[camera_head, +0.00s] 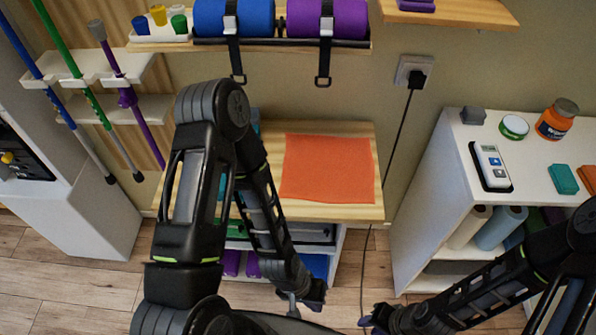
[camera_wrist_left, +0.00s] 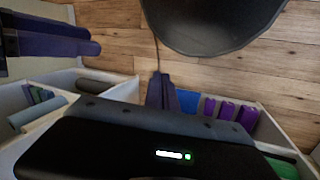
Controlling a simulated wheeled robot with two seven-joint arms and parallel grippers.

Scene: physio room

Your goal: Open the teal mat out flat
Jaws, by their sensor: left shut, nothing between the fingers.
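An orange cloth or mat (camera_head: 327,168) lies flat on the wooden table top (camera_head: 345,212). Slivers of something teal (camera_head: 256,121) show at the left part of the table, mostly hidden behind my left arm. I cannot tell its shape or whether it is folded. My left gripper (camera_head: 314,300) is low in front of the table, away from both, and is shut and empty. Its closed fingers also show in the left wrist view (camera_wrist_left: 161,92). My right gripper (camera_head: 374,322) is low at the bottom, to the right of the left one, and its fingers are too unclear to read.
A white shelf unit (camera_head: 455,170) with jars, a remote-like device (camera_head: 492,166) and small blocks stands at right. A wall shelf above holds blue and purple rolls (camera_head: 327,18). A black cable (camera_head: 400,135) hangs from the socket beside the table.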

